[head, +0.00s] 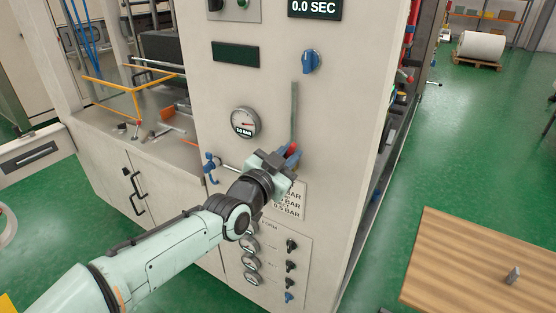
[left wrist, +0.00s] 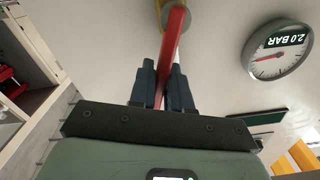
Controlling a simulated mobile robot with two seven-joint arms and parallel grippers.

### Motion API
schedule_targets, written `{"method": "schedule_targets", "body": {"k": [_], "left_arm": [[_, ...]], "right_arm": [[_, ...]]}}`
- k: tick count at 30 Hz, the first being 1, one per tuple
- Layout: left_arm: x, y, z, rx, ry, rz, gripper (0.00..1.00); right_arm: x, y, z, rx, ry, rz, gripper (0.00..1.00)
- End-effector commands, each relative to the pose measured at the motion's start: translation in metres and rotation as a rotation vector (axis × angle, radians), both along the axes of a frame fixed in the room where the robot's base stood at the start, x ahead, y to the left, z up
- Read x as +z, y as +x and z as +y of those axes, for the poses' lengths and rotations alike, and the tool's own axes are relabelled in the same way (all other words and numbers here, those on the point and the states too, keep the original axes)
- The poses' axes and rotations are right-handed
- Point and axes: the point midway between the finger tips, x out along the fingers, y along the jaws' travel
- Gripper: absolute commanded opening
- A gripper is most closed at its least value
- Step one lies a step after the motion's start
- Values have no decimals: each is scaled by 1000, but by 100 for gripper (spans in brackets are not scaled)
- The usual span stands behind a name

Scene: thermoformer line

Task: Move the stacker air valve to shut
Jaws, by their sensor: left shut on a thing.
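The air valve's red lever (head: 292,149) shows on the pale machine panel, just below a vertical grey pipe (head: 294,110). In the left wrist view the lever (left wrist: 172,45) runs from a yellow valve body (left wrist: 178,17) at the top down between my fingers. My left gripper (head: 284,163) is at the panel, and its two dark fingers (left wrist: 163,88) are shut on the lever, one on each side. In the head view the gripper hides much of the valve. My right gripper is not in view.
A blue-handled fitting (head: 211,166) sticks out lower left. Small gauges and black knobs (head: 291,266) are below. A wooden table (head: 470,265) stands right on green floor.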

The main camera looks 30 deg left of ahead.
Motion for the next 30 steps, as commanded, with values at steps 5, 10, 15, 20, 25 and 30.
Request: {"method": "schedule_targets", "body": {"k": [5, 10, 15, 20, 25, 30], "left_arm": [[-8, -1, -8, 3, 175, -9, 0], [-9, -1, -14, 1, 273, -19, 0], [-9, -1, -14, 0, 276, -21, 0], [-11, -1, -15, 1, 311, -23, 0], [-21, -2, -22, 4, 492, -37, 0], [-23, -2, -27, 2, 589, -46, 0]], "right_arm": [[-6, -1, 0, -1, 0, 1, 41], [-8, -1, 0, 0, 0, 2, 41], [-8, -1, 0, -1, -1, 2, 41], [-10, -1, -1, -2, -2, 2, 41], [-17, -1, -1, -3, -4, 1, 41], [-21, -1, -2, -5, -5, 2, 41]]}}
